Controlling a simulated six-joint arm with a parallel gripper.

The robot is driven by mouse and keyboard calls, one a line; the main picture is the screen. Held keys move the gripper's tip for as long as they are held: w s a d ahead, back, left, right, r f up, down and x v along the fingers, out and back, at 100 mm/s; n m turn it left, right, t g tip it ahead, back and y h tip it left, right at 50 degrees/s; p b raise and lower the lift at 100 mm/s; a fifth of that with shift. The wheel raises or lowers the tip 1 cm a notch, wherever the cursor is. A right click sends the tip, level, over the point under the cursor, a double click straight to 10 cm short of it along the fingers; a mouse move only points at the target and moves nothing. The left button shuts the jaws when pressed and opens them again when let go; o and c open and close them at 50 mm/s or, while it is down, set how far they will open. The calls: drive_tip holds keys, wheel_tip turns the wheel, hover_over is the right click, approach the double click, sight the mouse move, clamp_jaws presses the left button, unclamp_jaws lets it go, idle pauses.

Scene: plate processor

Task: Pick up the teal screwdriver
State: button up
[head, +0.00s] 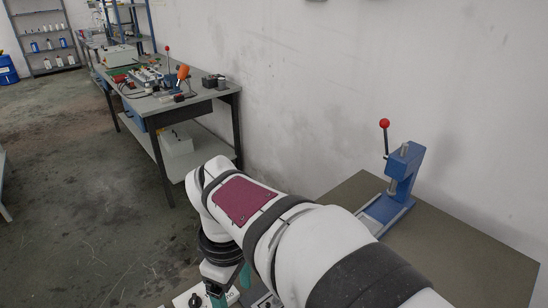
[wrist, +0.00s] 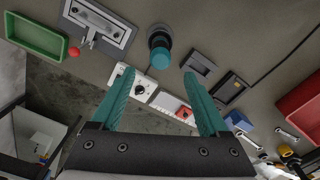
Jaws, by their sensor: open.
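In the wrist view, a dark round thing with a teal end (wrist: 160,57) stands out from the grey bench top, seen nearly end-on. It may be the screwdriver's handle; no shaft shows, so I cannot be sure. My gripper (wrist: 158,73) has two teal fingers, spread apart with nothing between them. The teal end lies just beyond the fingertips, near the middle of the gap in the picture. I cannot tell the height between them. In the head view my arm hides most of the work area, and only bits of my teal gripper (head: 222,299) show at the bottom edge.
Around it in the wrist view are a white control box with a dial (wrist: 140,88), a black box (wrist: 232,88), a green tray (wrist: 36,38), a metal plate fixture (wrist: 98,24) and a red bin (wrist: 303,104). A blue lever press (head: 403,174) stands right in the head view.

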wheel_tip(320, 180, down, 12)
drive_tip(key=shift+d+r, duration=0.1)
drive_tip(key=shift+r, duration=0.25)
clamp_jaws()
